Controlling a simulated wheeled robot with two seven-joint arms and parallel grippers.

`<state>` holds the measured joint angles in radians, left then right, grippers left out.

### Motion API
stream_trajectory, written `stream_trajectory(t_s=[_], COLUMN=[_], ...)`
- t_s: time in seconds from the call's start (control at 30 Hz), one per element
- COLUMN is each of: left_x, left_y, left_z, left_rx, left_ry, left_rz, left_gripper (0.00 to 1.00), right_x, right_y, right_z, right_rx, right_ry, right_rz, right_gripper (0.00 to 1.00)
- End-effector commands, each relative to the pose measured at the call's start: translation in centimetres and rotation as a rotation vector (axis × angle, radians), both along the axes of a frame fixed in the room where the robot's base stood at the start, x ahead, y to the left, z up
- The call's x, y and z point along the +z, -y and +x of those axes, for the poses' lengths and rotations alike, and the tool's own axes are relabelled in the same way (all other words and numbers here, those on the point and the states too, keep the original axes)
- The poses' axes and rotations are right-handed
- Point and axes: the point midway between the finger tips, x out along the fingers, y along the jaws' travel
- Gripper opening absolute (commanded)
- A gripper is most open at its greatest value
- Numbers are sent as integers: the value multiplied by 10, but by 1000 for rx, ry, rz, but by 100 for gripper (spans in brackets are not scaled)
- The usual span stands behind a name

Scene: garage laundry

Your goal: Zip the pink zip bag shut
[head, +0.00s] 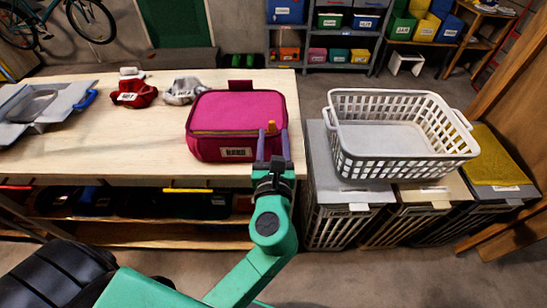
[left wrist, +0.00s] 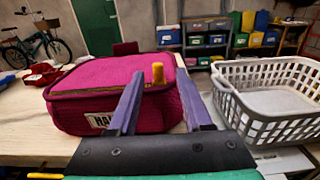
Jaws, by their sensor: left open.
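The pink zip bag (head: 232,108) sits upright on the wooden workbench near its right end, a label on its front. A yellowish zip line runs along its front upper edge. An orange pull tab (head: 271,128) stands up at the bag's front right corner; it also shows in the left wrist view (left wrist: 158,74). My left gripper (head: 272,136) is open at that corner, its purple fingers pointing at the bag. The tab appears between the fingertips in both views; I cannot tell whether they touch it. My right gripper is not in view.
The workbench (head: 130,155) also holds a red cloth bundle (head: 135,94), a grey one (head: 184,91) and a grey open case (head: 38,103) at left. A white laundry basket (head: 400,150) stands right of the bench on hampers. The bench front left of the bag is clear.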

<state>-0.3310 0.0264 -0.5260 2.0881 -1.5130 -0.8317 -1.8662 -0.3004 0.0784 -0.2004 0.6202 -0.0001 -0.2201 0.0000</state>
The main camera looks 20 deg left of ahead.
Motion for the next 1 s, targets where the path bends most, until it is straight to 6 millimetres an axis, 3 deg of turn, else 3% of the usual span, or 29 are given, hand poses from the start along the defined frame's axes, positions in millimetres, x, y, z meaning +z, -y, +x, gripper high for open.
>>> stream_trajectory(t_s=[0.13, 0.3, 0.8, 0.9, 0.97, 1.0], left_x=[-4, -2, -1, -23, -54, -83], left_y=[12, 20, 21, 25, 31, 35], left_z=[-35, -56, -57, -51, -43, -38], left_rx=[-1, -1, -1, -23, -51, -66], left_ry=[-4, -2, -2, -34, -83, -126], left_rz=[-3, -1, -3, -47, -119, -186], left_gripper=[50, 50, 50, 50, 50, 50], right_x=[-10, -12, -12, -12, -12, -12], right_y=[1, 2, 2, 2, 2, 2], right_z=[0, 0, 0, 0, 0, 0], right_rx=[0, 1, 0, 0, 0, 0], right_ry=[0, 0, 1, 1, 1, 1], right_rz=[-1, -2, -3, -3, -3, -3], right_gripper=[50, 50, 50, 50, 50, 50])
